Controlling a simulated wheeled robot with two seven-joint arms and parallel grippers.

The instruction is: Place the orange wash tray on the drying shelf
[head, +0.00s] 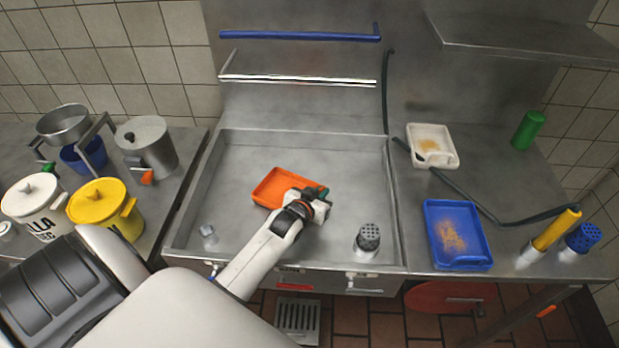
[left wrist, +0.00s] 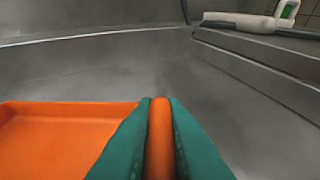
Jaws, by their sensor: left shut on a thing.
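The orange wash tray (head: 280,184) is in the metal sink basin, near its middle. My left gripper (head: 322,196) is at the tray's right side. In the left wrist view the green fingers of the gripper (left wrist: 160,130) are shut on the tray's orange rim, and the tray floor (left wrist: 60,140) lies to the left. I cannot tell whether the tray touches the basin floor. The shelf (head: 300,80) with a pale front edge is on the back wall above the sink, with nothing on it. My right gripper is not in view.
A perforated cylinder (head: 368,238) and a small clear object (head: 208,234) stand at the sink's front. A blue tray (head: 456,236) and a white tray (head: 418,146) are on the right counter. Pots crowd the left counter. A blue bar (head: 300,36) runs above the shelf.

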